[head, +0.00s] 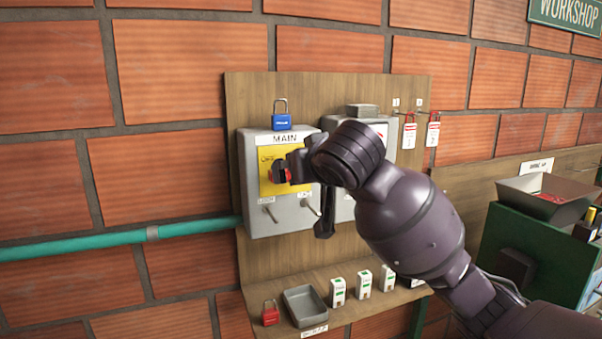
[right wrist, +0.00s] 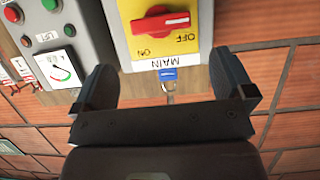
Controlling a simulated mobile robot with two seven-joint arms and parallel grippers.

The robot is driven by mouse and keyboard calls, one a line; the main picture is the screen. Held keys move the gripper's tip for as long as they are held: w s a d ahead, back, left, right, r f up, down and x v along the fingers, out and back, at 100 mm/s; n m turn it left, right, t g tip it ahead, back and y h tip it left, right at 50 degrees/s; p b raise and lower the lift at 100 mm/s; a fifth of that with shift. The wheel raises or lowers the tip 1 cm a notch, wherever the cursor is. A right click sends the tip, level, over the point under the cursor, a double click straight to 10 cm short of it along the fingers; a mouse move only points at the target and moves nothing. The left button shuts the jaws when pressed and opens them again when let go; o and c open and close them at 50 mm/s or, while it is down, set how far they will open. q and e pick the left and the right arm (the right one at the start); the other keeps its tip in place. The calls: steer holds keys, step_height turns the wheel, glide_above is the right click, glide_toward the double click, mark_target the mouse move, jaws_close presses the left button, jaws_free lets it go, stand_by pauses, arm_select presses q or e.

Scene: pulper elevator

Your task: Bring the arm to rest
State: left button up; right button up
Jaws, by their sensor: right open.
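My right arm comes in from the right in the head view. My right gripper (head: 303,190) is in front of the grey MAIN box (head: 288,222). In the right wrist view the gripper (right wrist: 161,65) is open, with nothing between its two fingers. That view is upside down. In the head view the switch (head: 280,175) is partly hidden. My left gripper is not in view.
A blue padlock (head: 281,122) is on top of the MAIN box. Red tags (head: 433,133) hang at the board's right. Below, a shelf bears a red padlock (head: 271,313), a grey tray (head: 305,306) and several white blocks. A green cabinet (head: 530,245) stands at right.

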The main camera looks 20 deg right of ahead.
stand_by(0.4)
steer(key=s+d+f+g, duration=0.15)
steer(key=s+f, duration=0.25)
steer(key=f, duration=0.5)
steer(key=s+d+f+g, duration=0.1)
steer(key=s+f+g, duration=0.15)
steer(key=f, duration=0.55)
steer(key=s+d+f+g, duration=0.1)
steer(key=s+f, duration=0.3)
steer(key=f, duration=0.5)
steer(key=s+d+f+g+h, duration=0.1)
steer(key=s+d+f+g, duration=0.1)
steer(key=s+f, duration=0.8)
steer(key=s+d+f+g, duration=0.25)
steer(key=s+f, duration=0.35)
steer(key=s, duration=0.9)
steer(key=w+f+t+b, duration=0.1)
steer(key=w+f+t, duration=0.6)
steer(key=f, duration=0.5)
steer(key=shift+w+a, duration=0.15)
steer(key=shift+w, duration=0.1)
